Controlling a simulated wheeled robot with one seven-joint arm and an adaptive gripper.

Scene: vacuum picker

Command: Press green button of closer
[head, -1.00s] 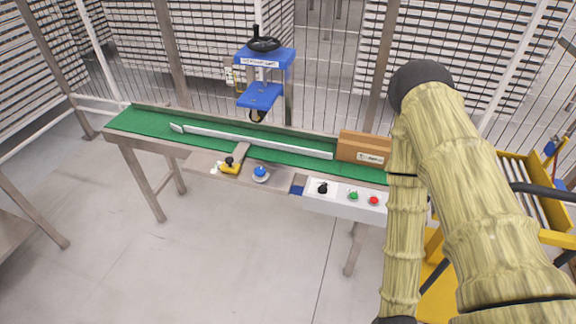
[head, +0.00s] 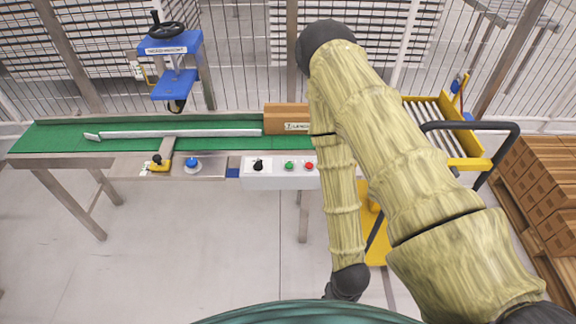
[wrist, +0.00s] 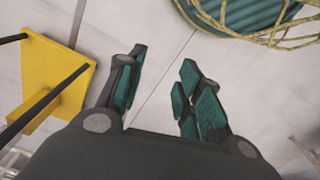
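The closer is a green conveyor bench (head: 60,138) with a blue press head (head: 172,62) over it. A white control box (head: 268,180) on its front edge carries a black knob (head: 258,165), the green button (head: 289,165) and a red button (head: 308,166). A brown box (head: 287,115) stands on the belt behind the control box. My arm crosses the right of the head view, and its end hangs low in front of the bench. In the wrist view my gripper (wrist: 157,95) is open and empty over bare floor.
A blue button (head: 192,162) and a yellow-and-black device (head: 160,164) sit left of the control box. A yellow roller cart (head: 470,150) stands right of the bench, with stacked brown boxes (head: 545,180) beyond it. Floor before the bench is clear.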

